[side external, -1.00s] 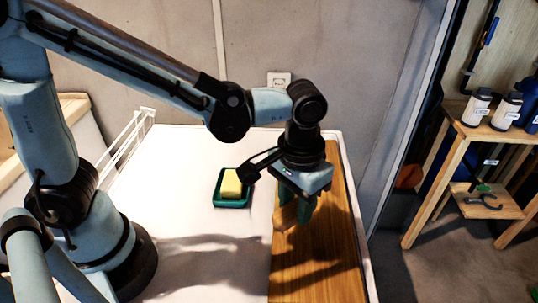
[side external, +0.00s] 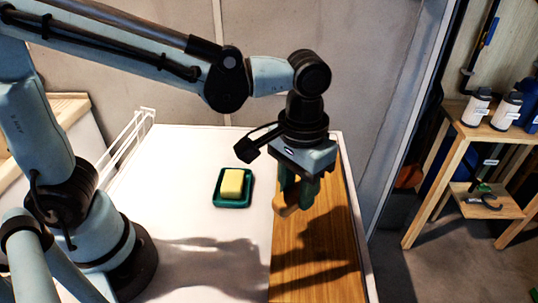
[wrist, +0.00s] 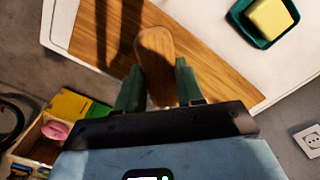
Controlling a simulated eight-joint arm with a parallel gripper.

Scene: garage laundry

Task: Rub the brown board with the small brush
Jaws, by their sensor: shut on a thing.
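The brown board (side external: 286,262) is a long wood-grained plank lying along the right side of the white table; it also shows in the wrist view (wrist: 215,82). My gripper (side external: 298,192) is over the board, pointing down, with green fingers. It is shut on the small brush (side external: 287,209), whose brown wooden body shows near the fingertips. In the wrist view the brush (wrist: 156,55) is a rounded brown shape between the two fingers. Its bristles are hidden, and I cannot tell whether it touches the board.
A green dish with a yellow sponge (side external: 232,184) sits on the white table (side external: 190,222), left of the board. A white rack (side external: 130,150) stands at the table's left edge. A wooden shelf with bottles (side external: 478,108) is beyond the table at right. The table's front middle is clear.

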